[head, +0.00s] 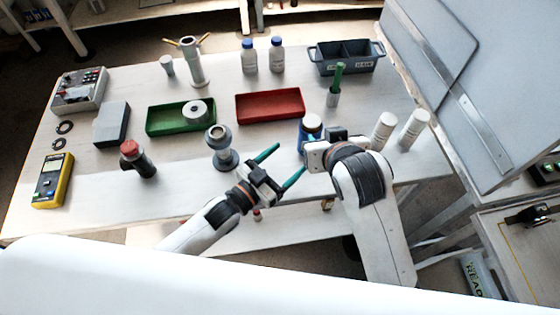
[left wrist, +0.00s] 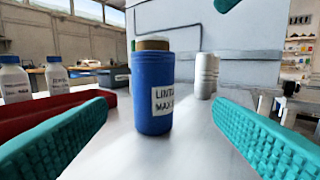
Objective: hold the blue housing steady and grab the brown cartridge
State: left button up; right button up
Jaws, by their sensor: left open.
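The blue housing (head: 306,135) stands upright near the front of the table in the head view. In the left wrist view the blue housing (left wrist: 151,95) is straight ahead, with a partial label. The brown cartridge (left wrist: 153,45) shows as a brown top in its mouth; in the head view the cartridge (head: 313,121) looks tan. My left gripper (head: 290,159) is open and empty, its teal fingers pointing at the housing, which stands beyond the fingertips. My right gripper (head: 316,152) is close by the housing; its fingers are mostly hidden. A teal tip (left wrist: 228,4) shows at the left wrist view's top edge.
Two white cylinders (head: 383,131) stand right of the housing. A grey flanged part (head: 221,150) stands left of my left gripper. A large grey panel (head: 470,80) rises at the right.

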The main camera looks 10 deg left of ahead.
aim_at(313, 135)
pick_arm(q)
jog(key=shift+a+f, duration=0.2)
jog(key=shift+a, duration=0.05)
jog(key=shift+w, duration=0.35)
jog(key=x, duration=1.1)
jog(key=shift+w+d+f, duration=0.1)
jog(key=shift+w+f, duration=0.05)
jog(key=shift+f, duration=0.05)
jog(key=shift+c, duration=0.5)
